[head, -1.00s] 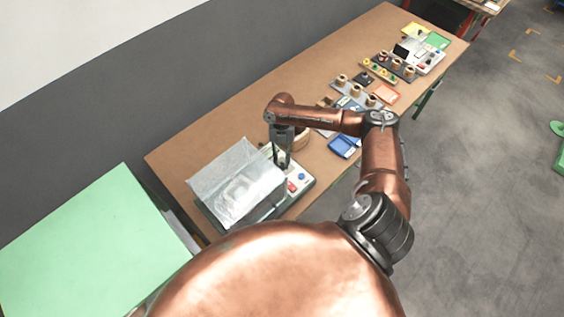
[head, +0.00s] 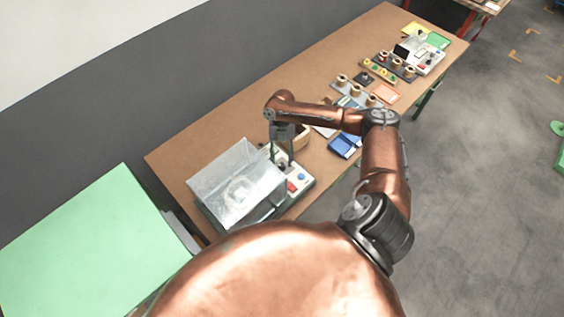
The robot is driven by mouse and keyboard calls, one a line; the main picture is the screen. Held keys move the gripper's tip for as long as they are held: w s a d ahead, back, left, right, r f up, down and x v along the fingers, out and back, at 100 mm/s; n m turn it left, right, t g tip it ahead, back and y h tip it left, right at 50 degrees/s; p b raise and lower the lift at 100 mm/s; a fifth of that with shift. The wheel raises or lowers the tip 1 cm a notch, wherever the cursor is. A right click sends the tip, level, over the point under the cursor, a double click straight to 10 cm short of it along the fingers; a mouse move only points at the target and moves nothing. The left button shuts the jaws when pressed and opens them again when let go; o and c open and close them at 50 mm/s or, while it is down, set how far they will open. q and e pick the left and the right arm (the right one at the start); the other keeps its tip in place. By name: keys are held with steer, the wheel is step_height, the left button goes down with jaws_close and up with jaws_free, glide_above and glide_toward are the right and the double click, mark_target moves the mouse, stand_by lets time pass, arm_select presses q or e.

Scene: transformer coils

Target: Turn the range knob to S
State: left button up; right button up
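A machine with a clear box-like cover (head: 215,178) stands at the near end of the brown table. Its light control panel (head: 306,184) is on the right side, with a red part (head: 292,187) and a blue button (head: 302,177). My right gripper (head: 281,162) points down over the far part of this panel, its two dark fingers spread apart with nothing seen between them. The range knob and its S mark cannot be made out; they are too small or hidden by the fingers. My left gripper is out of view.
A wooden ring-like container (head: 302,135) stands just behind my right gripper. A blue tray (head: 345,144), an orange sheet (head: 386,94) and several coils lie farther along the table (head: 220,125). A green surface (head: 90,245) is at the left.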

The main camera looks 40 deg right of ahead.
steer(key=v, duration=1)
steer(key=shift+r, duration=0.4)
steer(key=shift+d, duration=0.1)
